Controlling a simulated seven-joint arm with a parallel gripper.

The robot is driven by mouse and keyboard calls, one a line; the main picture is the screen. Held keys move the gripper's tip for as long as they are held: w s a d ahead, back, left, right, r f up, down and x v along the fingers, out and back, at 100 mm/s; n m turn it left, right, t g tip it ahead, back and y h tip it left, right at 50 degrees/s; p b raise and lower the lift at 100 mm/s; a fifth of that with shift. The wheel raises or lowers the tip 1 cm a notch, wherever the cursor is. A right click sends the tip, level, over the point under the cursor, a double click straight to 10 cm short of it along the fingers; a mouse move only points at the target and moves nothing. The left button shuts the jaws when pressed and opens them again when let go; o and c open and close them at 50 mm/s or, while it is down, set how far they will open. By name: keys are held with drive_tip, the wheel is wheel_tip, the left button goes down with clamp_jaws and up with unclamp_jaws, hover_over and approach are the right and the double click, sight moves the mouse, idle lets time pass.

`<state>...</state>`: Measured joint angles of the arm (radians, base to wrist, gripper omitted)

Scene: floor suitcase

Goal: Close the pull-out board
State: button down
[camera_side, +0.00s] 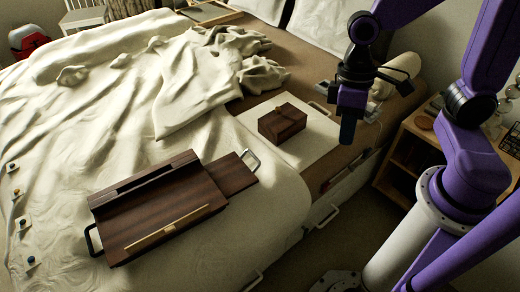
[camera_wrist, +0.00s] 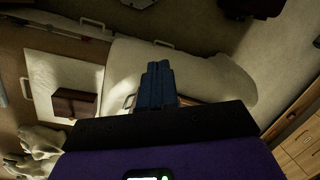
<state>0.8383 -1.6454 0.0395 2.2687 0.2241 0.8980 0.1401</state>
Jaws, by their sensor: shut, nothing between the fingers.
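A dark wooden case (camera_side: 160,205) lies on the bed in the side view. A flat dark brown board (camera_side: 229,174) sticks out of its right side, with a pale metal handle (camera_side: 251,160) at the outer end. My gripper (camera_side: 347,131) is shut and empty. It points down to the right of the case and board, well apart from both. In the wrist view the closed blue fingers (camera_wrist: 158,78) show in the middle. I cannot clearly make out the case or its board in that view.
A small brown box (camera_side: 282,123) rests on a white panel with a handle (camera_side: 317,107), left of my gripper; the box also shows in the wrist view (camera_wrist: 76,103). Rumpled bedding (camera_side: 200,85) covers the bed. A wooden shelf unit (camera_side: 412,150) stands at the right.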

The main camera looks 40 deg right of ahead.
drive_tip(key=w+f+m+y, duration=0.1)
drive_tip(key=w+f+m, duration=0.25)
drive_tip(key=w, duration=0.25)
drive_tip(key=w+f+m+g+y, duration=0.1)
drive_tip(key=w+f+m+y, duration=0.15)
drive_tip(key=w+m, duration=0.3)
drive_tip(key=w+f+m, duration=0.4)
drive_tip(key=w, duration=0.3)
drive_tip(key=w+d+f+m+t+y, duration=0.3)
drive_tip(key=w+d+f+m, duration=0.85)
drive_tip(key=d+f, duration=0.25)
drive_tip(key=x, duration=1)
drive_tip(key=shift+a+f, duration=0.2)
drive_tip(key=shift+f, duration=0.05)
drive_tip(key=shift+w+a+f, duration=0.1)
drive_tip(key=shift+a, duration=0.5)
drive_tip(key=shift+w+a+f, duration=0.1)
drive_tip(key=shift+a, duration=1.15)
